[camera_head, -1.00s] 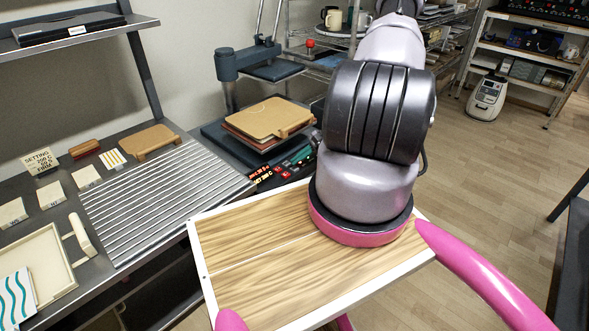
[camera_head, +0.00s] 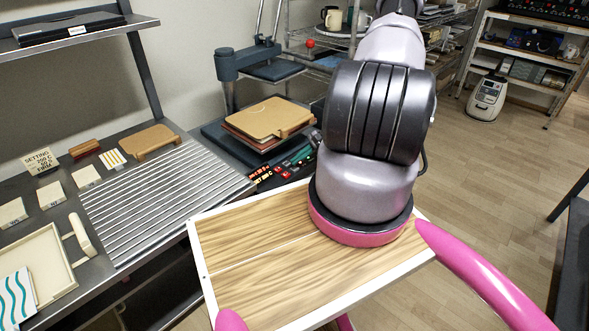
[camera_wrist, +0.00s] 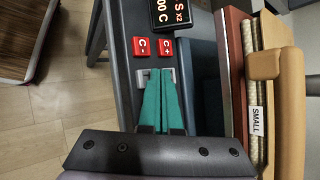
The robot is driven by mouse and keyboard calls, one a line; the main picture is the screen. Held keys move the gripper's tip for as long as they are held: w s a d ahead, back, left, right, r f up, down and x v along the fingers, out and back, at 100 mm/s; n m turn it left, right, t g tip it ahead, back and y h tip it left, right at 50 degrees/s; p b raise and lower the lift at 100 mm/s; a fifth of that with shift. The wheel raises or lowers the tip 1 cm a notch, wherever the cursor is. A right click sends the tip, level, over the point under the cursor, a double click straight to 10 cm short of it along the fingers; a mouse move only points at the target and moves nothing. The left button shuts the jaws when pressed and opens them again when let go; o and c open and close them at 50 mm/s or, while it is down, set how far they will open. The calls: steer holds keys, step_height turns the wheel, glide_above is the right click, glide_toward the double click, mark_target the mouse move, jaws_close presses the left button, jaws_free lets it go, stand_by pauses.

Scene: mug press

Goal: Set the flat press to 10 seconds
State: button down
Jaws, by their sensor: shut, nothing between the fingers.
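The flat press (camera_head: 216,137) stands at the back of the bench, with its dark control panel on its near right side. In the wrist view the panel (camera_wrist: 122,80) carries a lit display (camera_wrist: 172,14) reading part of "S x2" and "00 C". Below the display are two red buttons, C- (camera_wrist: 142,47) and C+ (camera_wrist: 166,48). My gripper (camera_wrist: 162,74) has teal fingers, shut together and empty. Their tips overlap a pale grey part of the panel below the red buttons; I cannot tell whether they touch it. In the head view my arm partly covers the panel.
A tan board (camera_head: 268,117) lies on the press; the wrist view shows a "SMALL" label (camera_wrist: 255,120) beside a tan part. A setting card (camera_head: 41,160), ribbed plate (camera_head: 160,200) and pale tray (camera_head: 30,265) are on the bench.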

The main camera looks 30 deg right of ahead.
mark_target(298, 168)
steer(key=shift+f, duration=0.1)
stand_by(0.6)
steer(key=shift+f, duration=0.3)
steer(key=shift+f, duration=0.45)
stand_by(0.6)
steer(key=shift+r, duration=0.9)
steer(key=shift+r, duration=2.5)
